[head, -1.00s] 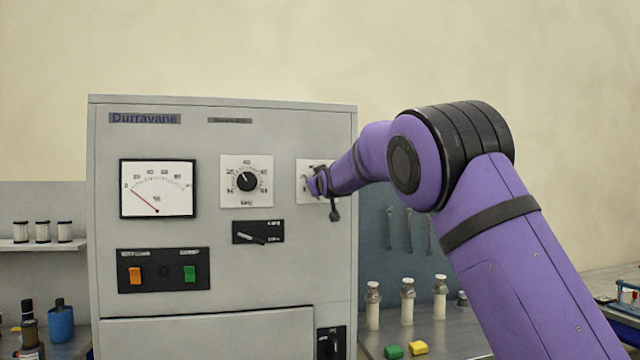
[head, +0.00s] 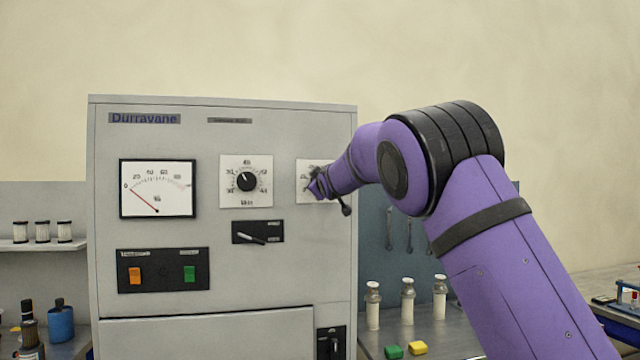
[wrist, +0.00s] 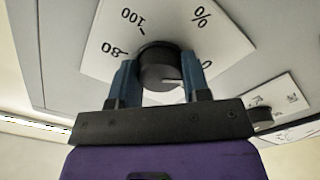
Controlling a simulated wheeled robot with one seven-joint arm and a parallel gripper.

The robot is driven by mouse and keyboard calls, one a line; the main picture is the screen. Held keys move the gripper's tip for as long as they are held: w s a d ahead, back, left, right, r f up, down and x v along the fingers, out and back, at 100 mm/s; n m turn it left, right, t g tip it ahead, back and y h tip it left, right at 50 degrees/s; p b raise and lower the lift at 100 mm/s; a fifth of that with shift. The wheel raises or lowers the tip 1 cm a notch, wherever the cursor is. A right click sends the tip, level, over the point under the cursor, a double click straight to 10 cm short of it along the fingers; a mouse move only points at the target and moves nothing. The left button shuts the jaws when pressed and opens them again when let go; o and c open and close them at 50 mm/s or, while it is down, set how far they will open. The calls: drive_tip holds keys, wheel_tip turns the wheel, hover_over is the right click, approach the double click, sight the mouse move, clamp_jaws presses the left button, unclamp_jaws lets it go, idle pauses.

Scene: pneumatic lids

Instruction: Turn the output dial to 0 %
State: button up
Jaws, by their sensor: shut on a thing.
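The output dial is a dark round knob (wrist: 158,62) on a white plate marked %, 100, 80 and 0, seen turned over in the wrist view. My gripper (wrist: 162,78) has its two blue fingers shut on the knob, one on each side. A pale pointer line on the knob points to the right, toward the right finger and roughly the 0 side; its exact reading is partly hidden by the finger. In the head view, the dial's plate (head: 303,170) shows at the panel's right, and my gripper (head: 317,186) covers its knob.
The grey cabinet also carries a meter (head: 157,188) with its needle near 0, a middle dial (head: 246,181), a small lever switch (head: 258,232) and orange and green rocker switches (head: 163,270).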

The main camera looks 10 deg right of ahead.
drive_tip(key=o, duration=0.9)
drive_tip(key=s, duration=1)
drive_tip(key=shift+s, duration=0.4)
